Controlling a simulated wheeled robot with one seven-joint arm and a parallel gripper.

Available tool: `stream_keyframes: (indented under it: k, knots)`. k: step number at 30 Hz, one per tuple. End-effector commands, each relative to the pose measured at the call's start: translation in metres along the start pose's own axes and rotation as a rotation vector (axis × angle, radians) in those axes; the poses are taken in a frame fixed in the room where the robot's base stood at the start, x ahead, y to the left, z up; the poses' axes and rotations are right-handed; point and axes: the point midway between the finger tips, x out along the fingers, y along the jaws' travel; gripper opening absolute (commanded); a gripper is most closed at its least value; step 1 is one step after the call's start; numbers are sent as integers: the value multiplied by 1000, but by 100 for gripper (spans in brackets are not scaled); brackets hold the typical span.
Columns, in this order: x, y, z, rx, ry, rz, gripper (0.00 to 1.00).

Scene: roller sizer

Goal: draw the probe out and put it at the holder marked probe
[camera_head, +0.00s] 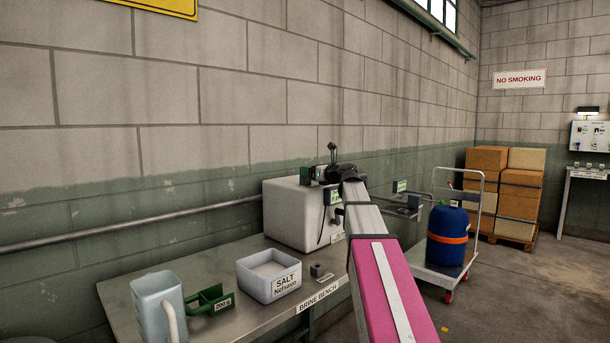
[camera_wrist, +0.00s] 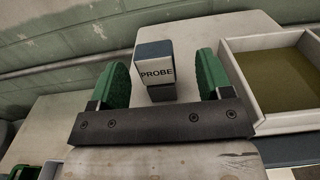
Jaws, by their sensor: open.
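A dark block with a white PROBE label (camera_wrist: 156,72) shows in the wrist view, upright on a pale flat top. My gripper (camera_wrist: 161,78) is open. Its two green pads stand on either side of the block, with a gap on each side and no touch. In the head view my gripper (camera_head: 318,174) is at the top of a pale grey box (camera_head: 290,215) on the brine bench, and my arm hides part of that area. I cannot tell which holder is marked probe; a small green label (camera_head: 399,186) right of the box is too small to read.
An open tray (camera_wrist: 285,122) with an olive floor lies right in the wrist view. A trolley with a blue drum (camera_head: 447,237) stands right.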

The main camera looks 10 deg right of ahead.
Motion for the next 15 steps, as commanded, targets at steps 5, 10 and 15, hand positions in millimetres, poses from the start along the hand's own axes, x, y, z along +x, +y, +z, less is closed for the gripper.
stream_keyframes:
  k: [5, 10, 15]
  knots:
    - [14, 2, 1, 0, 1, 2, 72]
    - [38, 4, 4, 0, 1, 1, 72]
    - [53, 5, 3, 0, 1, 1, 72]
